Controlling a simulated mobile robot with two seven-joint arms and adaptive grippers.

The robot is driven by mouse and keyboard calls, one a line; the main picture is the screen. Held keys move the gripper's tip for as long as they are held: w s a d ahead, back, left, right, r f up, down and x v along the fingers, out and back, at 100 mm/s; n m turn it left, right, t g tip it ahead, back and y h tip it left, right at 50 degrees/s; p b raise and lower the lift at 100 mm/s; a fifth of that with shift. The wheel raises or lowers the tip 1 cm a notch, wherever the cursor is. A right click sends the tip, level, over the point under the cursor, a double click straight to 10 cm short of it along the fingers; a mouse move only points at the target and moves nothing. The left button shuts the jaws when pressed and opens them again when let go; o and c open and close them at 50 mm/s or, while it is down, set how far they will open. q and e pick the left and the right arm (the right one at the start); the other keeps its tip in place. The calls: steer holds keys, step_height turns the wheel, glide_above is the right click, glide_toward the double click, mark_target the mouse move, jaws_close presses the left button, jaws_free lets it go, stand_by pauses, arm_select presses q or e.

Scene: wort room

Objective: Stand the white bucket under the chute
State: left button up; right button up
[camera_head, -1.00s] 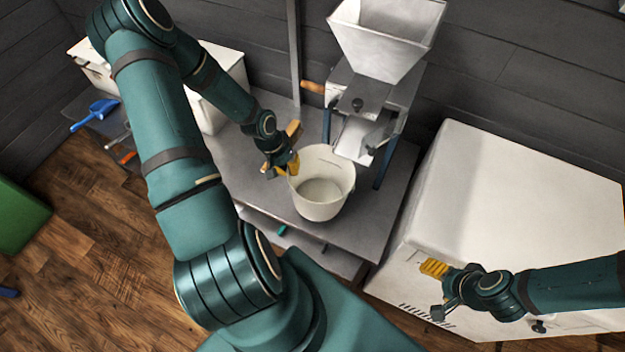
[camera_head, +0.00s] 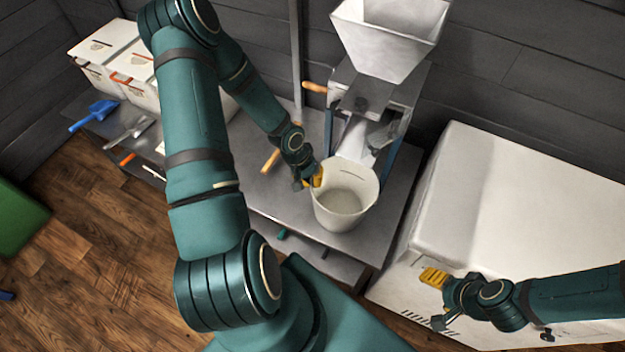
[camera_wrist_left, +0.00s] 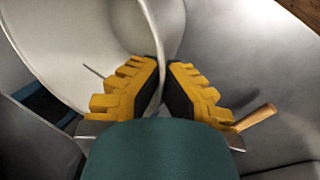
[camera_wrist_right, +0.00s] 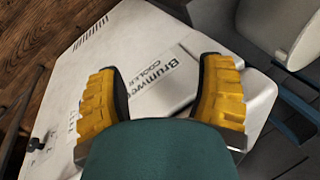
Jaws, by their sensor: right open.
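The white bucket (camera_head: 347,212) is upright at the mill table, in front of the metal chute (camera_head: 354,138). Its far rim is close to the chute's lower end; I cannot tell whether the lip reaches over the opening. My left gripper (camera_head: 315,178) is shut on the bucket's left rim. In the left wrist view its yellow fingers (camera_wrist_left: 164,82) pinch the bucket wall (camera_wrist_left: 95,35) from both sides. I cannot tell whether the bucket's base touches the table. My right gripper (camera_head: 434,277) is open and empty above the white cooler (camera_head: 520,210); the cooler also shows in the right wrist view (camera_wrist_right: 150,40).
The white hopper (camera_head: 390,38) stands above the chute. A wooden handle (camera_head: 270,160) lies on the grey table (camera_head: 280,205) left of the bucket. White bins (camera_head: 98,50), a blue scoop (camera_head: 95,115) and a metal scoop (camera_head: 130,132) are at the left.

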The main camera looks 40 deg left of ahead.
arm_select(q)
steer(key=o, duration=0.5)
steer(key=shift+o, duration=0.2)
steer(key=p+v, duration=0.4)
steer(key=v, duration=0.8)
steer(key=s+d+f+m, duration=0.1)
steer(key=d+f+m, duration=0.1)
steer(key=d, duration=1.1)
steer(key=s+d+f+m, duration=0.1)
steer(key=d+m, duration=0.1)
steer(key=d, duration=1.1)
steer(key=shift+s+f, duration=0.4)
